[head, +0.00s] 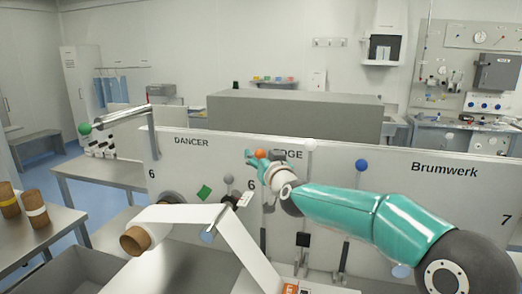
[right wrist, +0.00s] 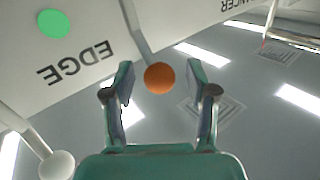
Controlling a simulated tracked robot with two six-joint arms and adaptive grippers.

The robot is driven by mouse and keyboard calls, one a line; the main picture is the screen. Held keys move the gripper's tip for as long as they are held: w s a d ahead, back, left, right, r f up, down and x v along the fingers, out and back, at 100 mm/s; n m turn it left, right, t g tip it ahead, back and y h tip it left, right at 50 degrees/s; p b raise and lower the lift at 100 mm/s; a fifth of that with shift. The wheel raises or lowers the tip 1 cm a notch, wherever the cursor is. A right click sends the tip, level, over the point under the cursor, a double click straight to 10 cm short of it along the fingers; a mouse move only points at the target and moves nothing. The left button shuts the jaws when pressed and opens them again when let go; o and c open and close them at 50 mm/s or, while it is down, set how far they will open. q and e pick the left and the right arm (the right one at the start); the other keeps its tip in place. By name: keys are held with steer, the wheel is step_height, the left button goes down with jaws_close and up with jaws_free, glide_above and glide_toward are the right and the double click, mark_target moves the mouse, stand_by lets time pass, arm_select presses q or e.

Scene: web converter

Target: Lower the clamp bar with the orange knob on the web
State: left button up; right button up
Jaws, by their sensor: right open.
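The orange knob (head: 261,154) sits in front of the white machine panel, between the DANCER and EDGE labels. My right gripper (head: 250,157) is at the knob in the head view, and the arm partly covers the lever area below it. In the right wrist view the orange knob (right wrist: 159,78) lies between the two open fingers (right wrist: 160,85), with a gap to each side. A grey bar runs up from the knob. The white web (head: 245,240) runs from the roll (head: 140,238) down to the right. My left gripper is not in view.
A grey box (head: 290,118) stands behind the panel. A side table (head: 45,232) with brown rolls is at the left.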

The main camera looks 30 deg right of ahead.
steer(key=shift+w+d+r, duration=0.15)
steer(key=shift+w+d, duration=0.1)
steer(key=shift+w, duration=0.3)
jaws_close()
